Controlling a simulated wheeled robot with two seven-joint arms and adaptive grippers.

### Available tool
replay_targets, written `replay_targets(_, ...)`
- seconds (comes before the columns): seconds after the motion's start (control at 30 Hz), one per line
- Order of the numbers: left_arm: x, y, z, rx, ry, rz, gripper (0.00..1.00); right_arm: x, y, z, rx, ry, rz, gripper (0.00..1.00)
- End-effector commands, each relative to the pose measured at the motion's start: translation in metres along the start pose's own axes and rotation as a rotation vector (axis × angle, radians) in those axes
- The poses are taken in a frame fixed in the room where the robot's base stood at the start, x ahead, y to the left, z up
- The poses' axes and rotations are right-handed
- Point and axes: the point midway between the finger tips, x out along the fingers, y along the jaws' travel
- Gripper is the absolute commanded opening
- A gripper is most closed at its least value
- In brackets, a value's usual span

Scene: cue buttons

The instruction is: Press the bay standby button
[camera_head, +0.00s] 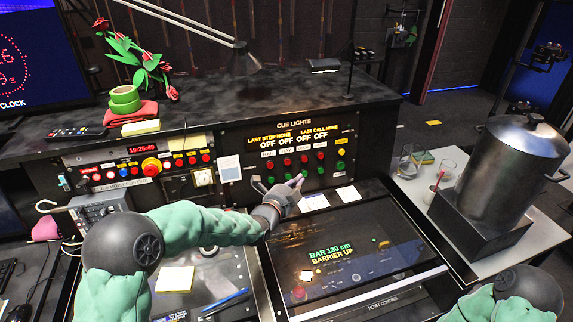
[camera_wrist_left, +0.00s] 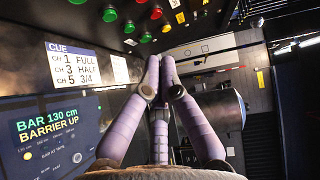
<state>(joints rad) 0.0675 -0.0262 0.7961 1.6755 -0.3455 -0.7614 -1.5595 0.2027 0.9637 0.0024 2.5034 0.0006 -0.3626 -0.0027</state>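The cue lights panel (camera_head: 294,126) faces me on the upright front of the console. It has a row of red buttons (camera_head: 303,159) above a row of green buttons (camera_head: 320,169), with small white labels over them. The labels are too small to read, so I cannot tell which button is the bay one. My right gripper is out of view.
A sloped screen (camera_head: 340,262) reads "BAR 130 cm BARRIER UP". Another button panel (camera_head: 135,165) is to the left. A metal urn (camera_head: 512,170) and glasses stand on the right. A lamp (camera_head: 243,58) stands behind.

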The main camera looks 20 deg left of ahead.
Motion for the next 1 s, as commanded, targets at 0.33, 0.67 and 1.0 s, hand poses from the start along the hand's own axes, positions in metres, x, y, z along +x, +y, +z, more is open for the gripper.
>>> replay_targets(0.33, 0.005, 0.000, 0.006, 0.000, -0.001, 0.000, 0.00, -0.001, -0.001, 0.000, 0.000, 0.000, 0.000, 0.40)
replay_targets(0.67, 0.033, 0.000, 0.034, 0.000, -0.001, 0.002, 0.00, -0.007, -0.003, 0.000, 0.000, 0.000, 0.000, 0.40)
replay_targets(1.0, 0.057, 0.002, 0.058, 0.000, 0.000, -0.001, 0.00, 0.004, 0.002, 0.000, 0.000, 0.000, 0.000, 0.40)
